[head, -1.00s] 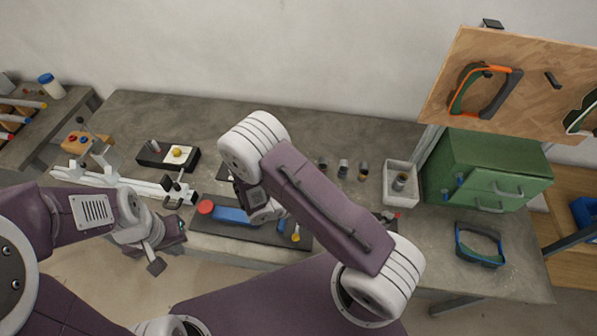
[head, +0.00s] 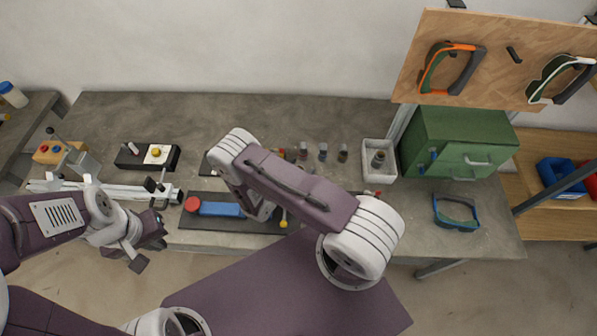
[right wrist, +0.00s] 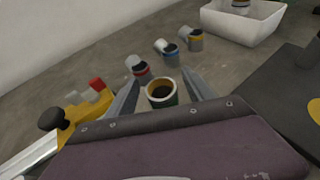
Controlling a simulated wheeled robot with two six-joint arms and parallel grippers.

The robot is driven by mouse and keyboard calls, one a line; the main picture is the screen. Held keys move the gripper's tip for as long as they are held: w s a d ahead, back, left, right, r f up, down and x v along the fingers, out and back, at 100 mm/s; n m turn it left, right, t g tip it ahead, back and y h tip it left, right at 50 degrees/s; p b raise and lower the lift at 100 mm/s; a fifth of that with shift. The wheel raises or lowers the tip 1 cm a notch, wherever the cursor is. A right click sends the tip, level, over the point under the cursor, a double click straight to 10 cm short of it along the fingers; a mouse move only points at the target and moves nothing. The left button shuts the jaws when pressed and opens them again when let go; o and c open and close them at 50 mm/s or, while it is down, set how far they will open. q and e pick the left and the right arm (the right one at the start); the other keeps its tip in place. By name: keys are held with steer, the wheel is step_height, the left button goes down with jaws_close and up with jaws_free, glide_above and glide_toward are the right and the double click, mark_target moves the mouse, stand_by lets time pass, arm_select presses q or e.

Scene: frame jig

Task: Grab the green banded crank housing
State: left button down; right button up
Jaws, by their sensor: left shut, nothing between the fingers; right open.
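The green banded crank housing (right wrist: 162,93) is a small upright cup with a dark hollow, a yellowish rim and a green band, seen in the right wrist view. My right gripper (right wrist: 161,94) is open, with one finger on each side of the housing in that picture; I cannot tell whether they touch it. In the head view my right arm hides the right gripper and the green housing. My left gripper (head: 150,250) is shut and empty at the bench's front left, away from the housings.
Red (right wrist: 139,68), blue (right wrist: 167,51) and yellow (right wrist: 191,39) banded housings stand behind the green one. A white bin (head: 379,159) holds another housing. A yellow clamp-like part (right wrist: 86,110) lies close left of my right gripper. A green cabinet (head: 458,143) stands at right.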

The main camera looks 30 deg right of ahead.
steer(key=shift+x, duration=1.1)
steer(key=shift+s, duration=0.1)
jaws_close()
steer(key=shift+r, duration=0.1)
